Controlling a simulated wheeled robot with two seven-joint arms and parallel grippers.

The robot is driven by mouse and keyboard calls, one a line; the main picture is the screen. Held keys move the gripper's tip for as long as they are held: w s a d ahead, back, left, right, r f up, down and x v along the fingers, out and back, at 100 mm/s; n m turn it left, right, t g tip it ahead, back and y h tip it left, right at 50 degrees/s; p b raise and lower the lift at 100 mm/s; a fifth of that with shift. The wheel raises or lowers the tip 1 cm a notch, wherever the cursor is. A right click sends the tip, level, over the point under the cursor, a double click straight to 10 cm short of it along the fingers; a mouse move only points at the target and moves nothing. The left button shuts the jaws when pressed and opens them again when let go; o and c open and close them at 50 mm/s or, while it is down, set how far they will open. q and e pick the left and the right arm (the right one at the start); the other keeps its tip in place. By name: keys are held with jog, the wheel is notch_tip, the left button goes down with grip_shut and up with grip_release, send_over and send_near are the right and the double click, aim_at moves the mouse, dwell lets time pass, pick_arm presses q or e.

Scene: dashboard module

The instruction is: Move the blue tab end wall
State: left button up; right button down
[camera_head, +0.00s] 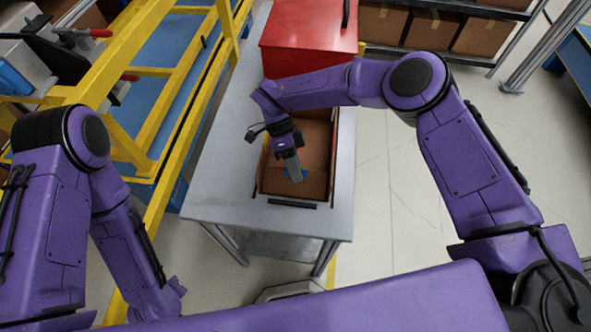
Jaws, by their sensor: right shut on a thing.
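A brown box (318,142) stands on the grey metal table. A small patch of blue (286,172) shows beside my fingertips, over the brown surface inside the box; I take it for the tab of the blue tab end wall. My right gripper (295,175) points down into the box and is shut on this end wall at the blue tab. The fingers hide most of the tab, and I cannot tell the wall's outline from the brown surface around it. My left arm hangs at the lower left; its gripper is not visible.
The grey table (222,165) has bare room left of the box. A red box (312,38) stands behind it. A yellow frame (185,110) runs along the left side. A shelf with cardboard boxes (430,30) is at the back right. The floor at right is clear.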

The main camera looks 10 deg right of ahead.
jog(key=c, duration=1.3)
grip_release()
jog(key=b+v, duration=0.3)
jog(key=v, duration=0.7)
jog(key=shift+r, duration=0.15)
jog(key=shift+w+a, duration=0.15)
